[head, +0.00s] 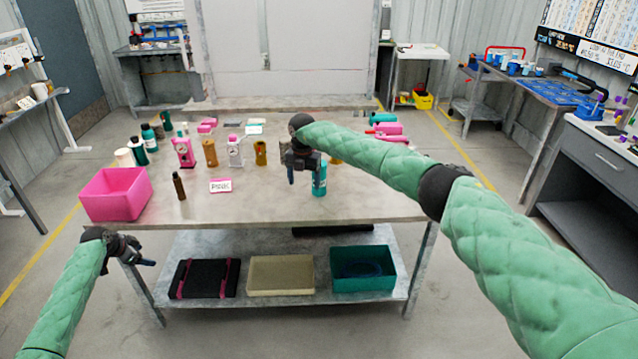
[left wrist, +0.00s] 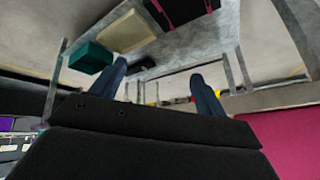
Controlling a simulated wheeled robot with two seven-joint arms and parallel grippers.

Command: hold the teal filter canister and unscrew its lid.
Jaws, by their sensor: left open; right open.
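A teal canister (head: 320,182) stands upright on the table, right of its middle and towards the front; the raised right arm partly covers its top, so its lid cannot be made out clearly. My right gripper (head: 303,172) hangs open just left of the canister, with one dark blue finger pointing down; whether it touches the canister cannot be told. My left gripper (head: 146,254) is open and empty, low in front of the table's left corner. Its two spread fingers also show in the left wrist view (left wrist: 160,88) with nothing between them.
The grey table (head: 250,200) also holds a pink bin (head: 116,195), a brown bottle (head: 179,186), a pink-edged sign (head: 220,186) and several bottles behind. The lower shelf bears a black case (head: 205,278), a beige tray (head: 281,276) and a teal bin (head: 362,270). The front middle tabletop is clear.

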